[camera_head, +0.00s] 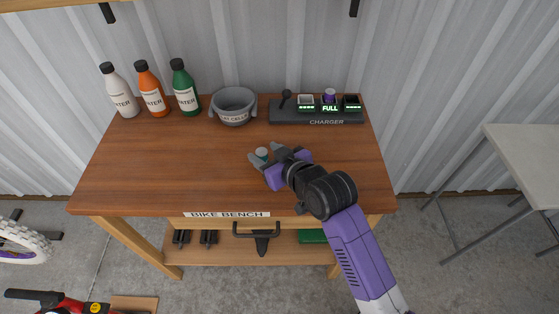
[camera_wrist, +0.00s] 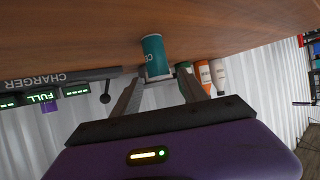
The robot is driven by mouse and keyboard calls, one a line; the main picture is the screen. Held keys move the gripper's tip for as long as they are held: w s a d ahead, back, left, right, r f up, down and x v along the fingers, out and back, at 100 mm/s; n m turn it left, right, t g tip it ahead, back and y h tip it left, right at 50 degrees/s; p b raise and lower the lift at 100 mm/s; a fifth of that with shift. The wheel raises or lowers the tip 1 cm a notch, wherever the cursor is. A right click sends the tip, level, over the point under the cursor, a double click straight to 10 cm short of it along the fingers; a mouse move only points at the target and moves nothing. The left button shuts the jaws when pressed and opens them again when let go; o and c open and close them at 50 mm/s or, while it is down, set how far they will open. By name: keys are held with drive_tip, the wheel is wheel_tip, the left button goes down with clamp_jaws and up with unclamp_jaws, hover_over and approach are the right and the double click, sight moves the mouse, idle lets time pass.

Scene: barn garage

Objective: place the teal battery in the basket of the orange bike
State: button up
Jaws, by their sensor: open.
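The teal battery (camera_wrist: 153,52) stands on the wooden bench top, seen upside down in the wrist view with part of its lettering showing. In the head view only its small top (camera_head: 262,152) shows between my fingers. My gripper (camera_head: 265,153) is open, low over the middle of the bench, with its fingertips around or just short of the battery. In the wrist view the two fingers (camera_wrist: 160,82) are apart, one on each side of the battery; contact cannot be told. The orange bike and its basket are not visible.
A charger (camera_head: 318,117) holds a purple battery (camera_head: 329,95) in its FULL slot. A grey bowl (camera_head: 233,107) and white, orange and green bottles (camera_head: 151,90) stand along the back. The bench's left front (camera_head: 130,185) is clear. A bike wheel (camera_head: 22,240) shows at lower left.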

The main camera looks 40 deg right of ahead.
drive_tip(key=v, duration=0.9)
drive_tip(key=shift+s, duration=0.3)
drive_tip(key=shift+r, duration=0.1)
drive_tip(key=s+a+f, duration=0.1)
drive_tip(key=s+a, duration=0.1)
drive_tip(key=s, duration=0.9)
drive_tip(key=s+a+f+t, duration=0.1)
drive_tip(key=s+a+f, duration=0.1)
drive_tip(key=s, duration=0.8)
drive_tip(key=shift+s+a+f, duration=0.2)
drive_tip(key=shift+s+a, duration=0.15)
drive_tip(key=shift+a, duration=0.15)
drive_tip(key=shift+o, duration=0.2)
drive_tip(key=s+a+r+t, duration=0.1)
drive_tip(key=s+r, duration=0.2)
drive_tip(key=s, duration=0.3)
drive_tip(key=shift+s+r, duration=0.25)
